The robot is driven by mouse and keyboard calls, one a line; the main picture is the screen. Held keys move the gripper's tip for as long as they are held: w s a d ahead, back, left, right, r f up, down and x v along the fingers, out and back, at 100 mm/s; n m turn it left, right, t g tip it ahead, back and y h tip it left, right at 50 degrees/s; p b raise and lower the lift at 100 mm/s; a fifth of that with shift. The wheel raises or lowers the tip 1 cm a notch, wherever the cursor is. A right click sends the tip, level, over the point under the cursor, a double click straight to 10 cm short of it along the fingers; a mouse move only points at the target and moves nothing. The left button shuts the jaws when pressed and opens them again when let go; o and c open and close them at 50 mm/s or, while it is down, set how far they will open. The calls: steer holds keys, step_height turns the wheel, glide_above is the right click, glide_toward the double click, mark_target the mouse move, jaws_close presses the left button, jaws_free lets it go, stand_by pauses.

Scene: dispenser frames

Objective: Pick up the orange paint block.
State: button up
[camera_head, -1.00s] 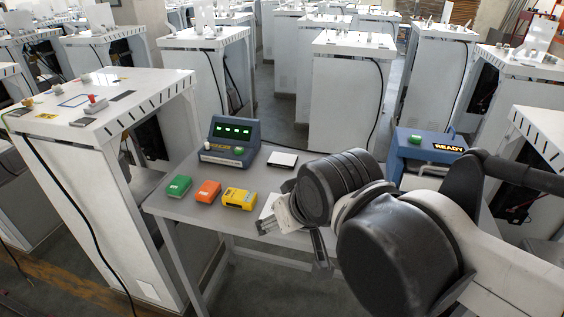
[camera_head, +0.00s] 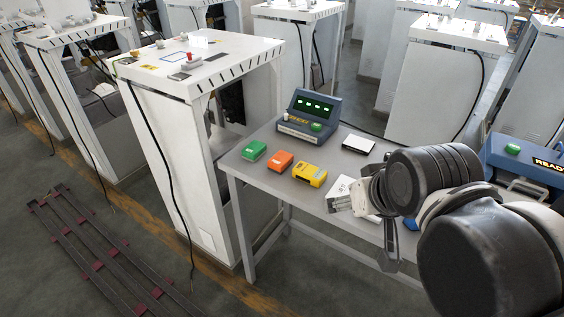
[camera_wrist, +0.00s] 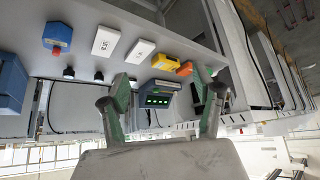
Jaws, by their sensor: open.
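The orange paint block (camera_head: 280,161) lies on the grey table (camera_head: 236,163), between the green block (camera_head: 254,150) and the yellow block (camera_head: 309,174). In the wrist view the orange block (camera_wrist: 184,68) shows upside down, beside the yellow block (camera_wrist: 164,61) and near my right fingertip. My gripper (camera_head: 366,222) is at the table's front edge, right of the yellow block and apart from the orange one. In the wrist view my gripper (camera_wrist: 164,90) has its fingers spread, with nothing held between them.
A blue console (camera_head: 309,112) with a green display stands behind the blocks. White cards (camera_head: 358,144) lie on the table. A blue READY box (camera_head: 520,165) is at right. A tall white cabinet (camera_head: 160,150) stands close at the table's left.

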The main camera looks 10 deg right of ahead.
stand_by(0.4)
steer(key=o, duration=0.6)
